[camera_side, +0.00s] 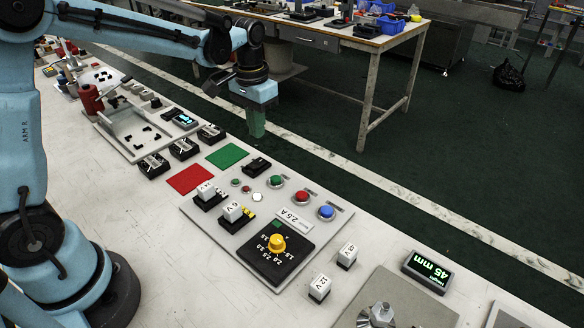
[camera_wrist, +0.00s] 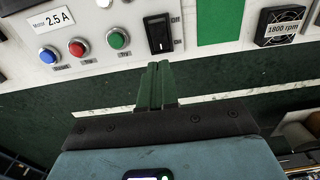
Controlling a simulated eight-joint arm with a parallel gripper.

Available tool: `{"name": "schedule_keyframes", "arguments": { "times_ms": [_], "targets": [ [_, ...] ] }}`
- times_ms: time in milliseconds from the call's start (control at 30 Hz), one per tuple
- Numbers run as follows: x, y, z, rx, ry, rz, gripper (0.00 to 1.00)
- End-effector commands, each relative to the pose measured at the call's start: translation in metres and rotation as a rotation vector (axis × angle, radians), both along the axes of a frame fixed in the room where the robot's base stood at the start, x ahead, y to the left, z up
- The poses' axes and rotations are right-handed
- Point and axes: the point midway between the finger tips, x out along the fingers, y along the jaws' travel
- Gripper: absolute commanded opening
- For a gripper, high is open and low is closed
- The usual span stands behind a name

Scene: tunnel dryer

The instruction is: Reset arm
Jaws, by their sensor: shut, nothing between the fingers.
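My gripper (camera_side: 257,122) hangs pointing down at the far edge of the bench, beyond the green mat and the button panel. Its green fingers are together and empty. In the wrist view my gripper (camera_wrist: 158,66) shows its two green fingers side by side, with the floor beneath them. The fingertips lie just short of the panel edge, near the green button and the black rocker switch. My arm reaches across the upper left of the side view.
The panel (camera_side: 250,207) carries a yellow knob (camera_side: 277,243), buttons and labelled blocks. Red (camera_side: 189,179) and green (camera_side: 227,156) mats lie beside it. A "45 mm" display (camera_side: 428,272) stands at right. A second table (camera_side: 330,35) stands behind. Open floor lies between.

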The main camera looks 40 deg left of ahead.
Motion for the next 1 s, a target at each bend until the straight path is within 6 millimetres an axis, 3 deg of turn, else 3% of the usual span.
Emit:
{"name": "schedule_keyframes", "arguments": {
  "times_ms": [300,500,800,1000],
  "targets": [
    [-0.044,-0.013,0.038,0.009,-0.181,-0.001,0.0],
    [-0.076,-0.021,0.05,0.011,-0.313,-0.001,0.0],
    [-0.12,-0.03,0.047,0.005,-0.503,-0.001,0.0],
    [-0.135,-0.033,0.04,0.0,-0.582,-0.001,0.0]
  ]
}}
